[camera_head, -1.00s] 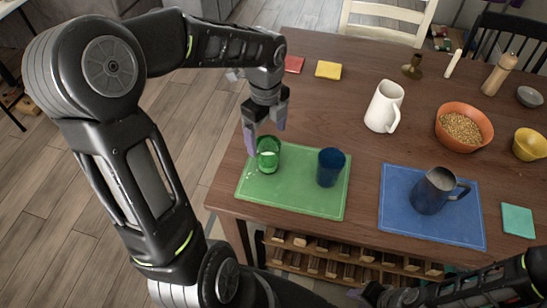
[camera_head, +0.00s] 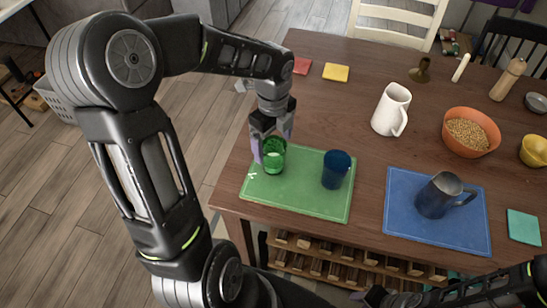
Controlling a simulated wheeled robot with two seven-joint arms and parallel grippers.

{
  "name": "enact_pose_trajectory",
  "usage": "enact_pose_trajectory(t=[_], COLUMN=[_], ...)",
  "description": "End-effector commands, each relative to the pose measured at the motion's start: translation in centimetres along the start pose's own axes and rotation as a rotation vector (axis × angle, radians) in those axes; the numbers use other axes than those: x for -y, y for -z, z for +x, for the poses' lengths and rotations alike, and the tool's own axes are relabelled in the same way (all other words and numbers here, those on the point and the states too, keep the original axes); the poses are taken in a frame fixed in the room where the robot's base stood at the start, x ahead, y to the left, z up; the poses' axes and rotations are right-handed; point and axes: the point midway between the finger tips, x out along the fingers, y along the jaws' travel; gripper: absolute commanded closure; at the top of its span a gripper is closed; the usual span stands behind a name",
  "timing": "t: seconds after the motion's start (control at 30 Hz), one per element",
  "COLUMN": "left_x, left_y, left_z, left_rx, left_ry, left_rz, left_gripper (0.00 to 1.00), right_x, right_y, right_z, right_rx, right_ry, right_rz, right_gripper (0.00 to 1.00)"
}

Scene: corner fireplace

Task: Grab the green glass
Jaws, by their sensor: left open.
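The green glass (camera_head: 274,160) stands upright on the left part of a green mat (camera_head: 300,199) at the table's left end. My left gripper (camera_head: 270,148) points down at the glass, open. One purple finger is at the left side of the glass and the other is near its upper right rim. I cannot tell whether the fingers touch the glass. My right arm shows at the lower right corner, below the table's front edge, with its gripper (camera_head: 368,298) mostly hidden or too small to read.
A blue glass (camera_head: 336,170) stands close by on the green mat's right part. A white pitcher (camera_head: 390,110) and an orange bowl (camera_head: 471,131) stand behind. Red and yellow squares lie at the back left.

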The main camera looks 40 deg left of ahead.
Motion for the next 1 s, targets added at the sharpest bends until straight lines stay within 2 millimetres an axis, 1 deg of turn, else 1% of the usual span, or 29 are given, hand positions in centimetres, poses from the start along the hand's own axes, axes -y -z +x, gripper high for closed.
enact_pose_trajectory(t=[0.07, 0.3, 0.37, 0.47, 1.0], left_x=[0.0, 0.0, 0.0, 0.1, 0.1], left_y=[0.1, 0.1, 0.1, 0.1, 0.1], left_z=[0.7, 4.2, 4.7, 5.0, 4.9], left_rx=[-0.002, -0.002, -0.002, -0.001, -0.001], left_ry=[-0.003, -0.004, -0.003, 0.000, 0.000], left_rz=[0.000, 0.000, 0.000, -0.001, 0.000], left_gripper=[0.15, 0.15, 0.15, 0.15, 0.15], right_x=[0.1, 0.1, 0.1, 0.1, 0.1], right_y=[0.0, 0.0, 0.0, 0.0, 0.0], right_z=[-0.1, -0.3, -0.3, -0.3, -0.3], right_rx=[0.000, 0.000, 0.000, 0.000, 0.000], right_ry=[0.000, 0.000, 0.000, 0.000, 0.000], right_rz=[0.000, 0.000, 0.000, 0.000, 0.000], right_gripper=[0.67, 0.67, 0.67, 0.67, 0.67])
